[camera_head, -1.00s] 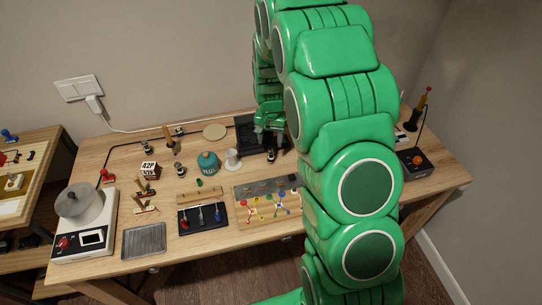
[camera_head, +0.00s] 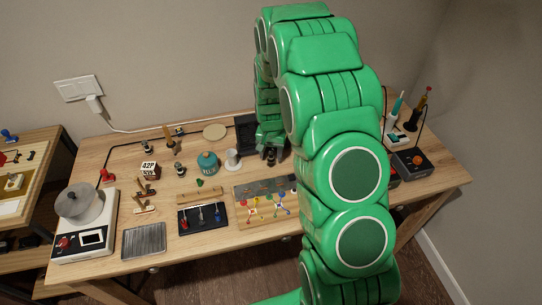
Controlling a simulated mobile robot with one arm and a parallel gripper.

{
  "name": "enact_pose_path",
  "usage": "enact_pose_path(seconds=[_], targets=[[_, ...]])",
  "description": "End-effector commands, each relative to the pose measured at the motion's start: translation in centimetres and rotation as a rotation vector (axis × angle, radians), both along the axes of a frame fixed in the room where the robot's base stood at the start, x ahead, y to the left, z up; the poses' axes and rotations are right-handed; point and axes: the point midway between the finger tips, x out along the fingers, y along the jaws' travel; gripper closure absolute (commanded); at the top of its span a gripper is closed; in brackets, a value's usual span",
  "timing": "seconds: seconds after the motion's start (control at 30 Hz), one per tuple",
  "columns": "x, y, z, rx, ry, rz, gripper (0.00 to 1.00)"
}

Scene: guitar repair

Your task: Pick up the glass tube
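I cannot make out a glass tube for certain in this view. My gripper (camera_head: 270,153) hangs at the end of my green arm, low over the back of the workbench, in front of a black tray (camera_head: 245,130). Its fingers are small and dark here, and I cannot tell whether they are open or hold anything. A white funnel-shaped piece (camera_head: 232,159) stands just left of it. My arm hides much of the bench to the right of the gripper.
A teal round pot (camera_head: 207,163) stands left of the funnel-shaped piece. A wooden board (camera_head: 246,207) with coloured pieces and a black tool tray (camera_head: 184,222) lie in front. A white hotplate with a metal pot (camera_head: 88,202) is at left. A soldering station (camera_head: 411,162) is at right.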

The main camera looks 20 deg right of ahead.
Motion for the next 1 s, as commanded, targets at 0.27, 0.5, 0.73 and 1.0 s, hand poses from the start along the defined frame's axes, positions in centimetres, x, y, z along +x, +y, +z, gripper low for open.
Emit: enact_pose_path(seconds=[0.27, 0.5, 0.73, 1.0], targets=[[0.0, 0.0, 0.0, 0.000, 0.000, 0.000, 0.89], [0.0, 0.0, 0.0, 0.000, 0.000, 0.000, 0.90], [0.1, 0.0, 1.3, -0.001, -0.004, 0.000, 0.90], [-1.2, 0.0, 4.6, 0.000, -0.003, 0.000, 0.90]])
